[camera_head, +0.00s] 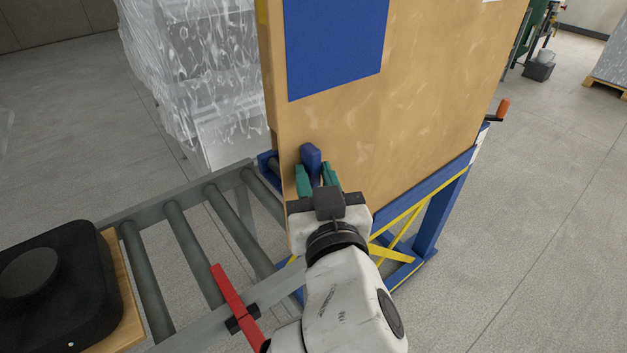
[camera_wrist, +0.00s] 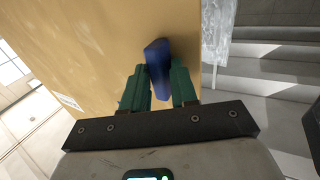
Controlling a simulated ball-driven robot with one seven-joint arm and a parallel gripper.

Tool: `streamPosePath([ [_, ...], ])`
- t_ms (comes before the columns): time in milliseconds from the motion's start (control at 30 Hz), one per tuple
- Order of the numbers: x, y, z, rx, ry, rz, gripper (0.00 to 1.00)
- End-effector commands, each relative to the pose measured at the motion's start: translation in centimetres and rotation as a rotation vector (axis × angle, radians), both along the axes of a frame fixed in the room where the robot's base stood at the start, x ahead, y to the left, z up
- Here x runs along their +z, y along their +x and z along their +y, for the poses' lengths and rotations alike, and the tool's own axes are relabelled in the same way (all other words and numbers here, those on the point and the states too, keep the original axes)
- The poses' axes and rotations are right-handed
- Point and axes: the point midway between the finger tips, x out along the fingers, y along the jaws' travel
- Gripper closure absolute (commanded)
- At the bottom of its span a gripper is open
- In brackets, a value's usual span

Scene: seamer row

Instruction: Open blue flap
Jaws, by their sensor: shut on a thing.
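A large tan upright panel (camera_head: 430,95) stands in a blue frame, with a flat blue rectangle (camera_head: 335,45) on its upper face. A short blue handle (camera_head: 311,156) sticks out low near the panel's left edge. My gripper (camera_head: 317,177) has its green fingers on either side of this handle and is shut on it. In the wrist view the blue handle (camera_wrist: 157,62) stands between the two green fingers, against the tan panel (camera_wrist: 85,50). The handle's lower part is hidden by my gripper in the head view. Whether the panel stands ajar, I cannot tell.
A grey roller conveyor (camera_head: 182,235) runs at the left, with a red lever (camera_head: 235,300) and a black device (camera_head: 60,285) on a wooden board. A plastic-wrapped stack (camera_head: 200,75) stands behind. The floor at right (camera_head: 520,220) is clear.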

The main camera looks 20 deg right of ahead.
Motion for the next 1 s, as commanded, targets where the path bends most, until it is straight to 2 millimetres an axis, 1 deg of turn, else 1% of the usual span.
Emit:
streamPosePath([
  [33, -0.05, 0.02, -0.51, -0.013, -0.002, 0.002, 1.00],
  [600, -0.08, 0.06, -0.63, -0.015, -0.003, 0.003, 1.00],
  [633, -0.08, 0.06, -0.63, -0.015, -0.003, 0.003, 0.71],
  [800, -0.08, 0.06, -0.48, -0.011, -0.002, 0.003, 0.55],
  [1000, -0.05, 0.06, -0.29, -0.006, -0.001, 0.002, 0.55],
])
